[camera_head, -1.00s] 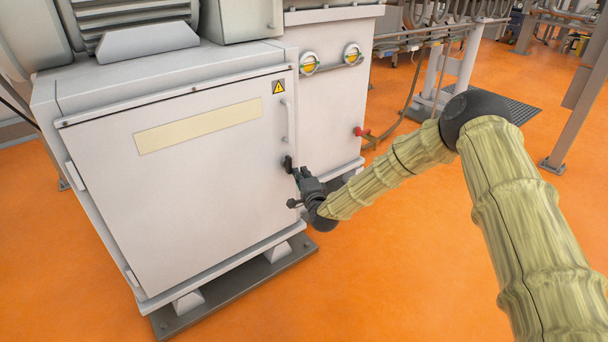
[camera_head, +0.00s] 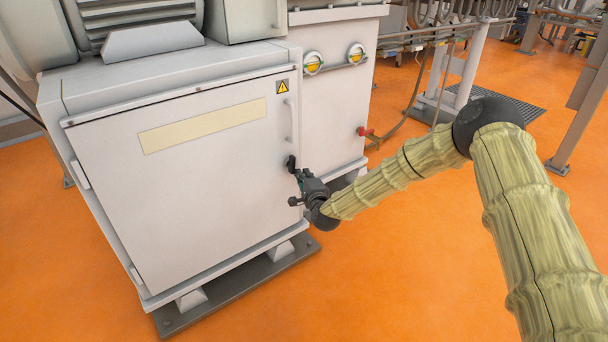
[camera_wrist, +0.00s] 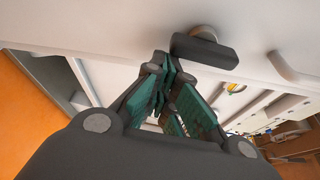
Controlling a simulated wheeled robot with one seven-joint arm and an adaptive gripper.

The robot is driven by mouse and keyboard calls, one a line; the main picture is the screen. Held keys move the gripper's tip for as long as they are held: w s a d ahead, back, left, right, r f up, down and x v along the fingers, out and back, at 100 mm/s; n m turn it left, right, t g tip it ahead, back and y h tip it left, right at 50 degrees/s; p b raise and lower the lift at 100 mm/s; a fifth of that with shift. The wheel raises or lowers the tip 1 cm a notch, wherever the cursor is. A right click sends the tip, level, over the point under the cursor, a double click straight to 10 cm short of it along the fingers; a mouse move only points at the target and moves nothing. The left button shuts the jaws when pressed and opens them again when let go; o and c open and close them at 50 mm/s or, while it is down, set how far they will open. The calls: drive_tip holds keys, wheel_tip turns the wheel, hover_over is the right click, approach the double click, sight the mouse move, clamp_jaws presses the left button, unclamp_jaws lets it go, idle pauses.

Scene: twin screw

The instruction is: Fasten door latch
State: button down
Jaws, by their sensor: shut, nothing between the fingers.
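The door latch (camera_head: 291,163) is a small black handle at the right edge of the white cabinet door (camera_head: 205,190). The door looks flush with the cabinet front. In the wrist view the latch (camera_wrist: 206,51) is a dark bar on a round metal stub, lying across the picture. My gripper (camera_head: 298,174) is close in front of the latch, slightly below it in the head view. In the wrist view my gripper (camera_wrist: 166,68) has its green-padded fingers together and empty. The tips are just beside the latch's left end; I cannot tell whether they touch it.
A pale vertical door handle (camera_head: 290,120) is above the latch, near a yellow warning sign (camera_head: 282,87). A second white cabinet (camera_head: 335,110) with two round gauges stands right behind. A red valve (camera_head: 366,132) sticks out there. Orange floor (camera_head: 400,260) is open in front.

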drive_tip(key=a+m+g, duration=0.1)
drive_tip(key=m, duration=0.1)
drive_tip(key=s+m+g, duration=0.1)
drive_tip(key=m, duration=0.2)
drive_tip(key=s+a+f+m+g+y, duration=0.1)
drive_tip(key=m, duration=0.1)
drive_tip(key=shift+a+m, duration=0.3)
drive_tip(key=shift+a, duration=0.05)
drive_tip(key=m, duration=0.1)
drive_tip(key=a+m+g+y+b, duration=0.1)
drive_tip(key=shift+s+r+m+b, duration=0.3)
drive_tip(key=shift+s, duration=0.1)
drive_tip(key=shift+s+a+r+m+g+y+b, duration=0.15)
drive_tip(key=shift+a+r+m+g+y+b, duration=0.2)
drive_tip(key=shift+m, duration=0.35)
drive_tip(key=shift+s+a+r+m+g+y+b, duration=0.25)
drive_tip(key=shift+m+y, duration=0.2)
drive_tip(key=shift+m, duration=0.25)
drive_tip(key=shift+w, duration=0.1)
wheel_tip(320, 180, down, 4)
drive_tip(key=b, duration=0.3)
drive_tip(key=shift+b, duration=0.35)
drive_tip(key=p+v, duration=0.3)
drive_tip(key=v, duration=0.7)
drive_tip(key=shift+p, duration=0.3)
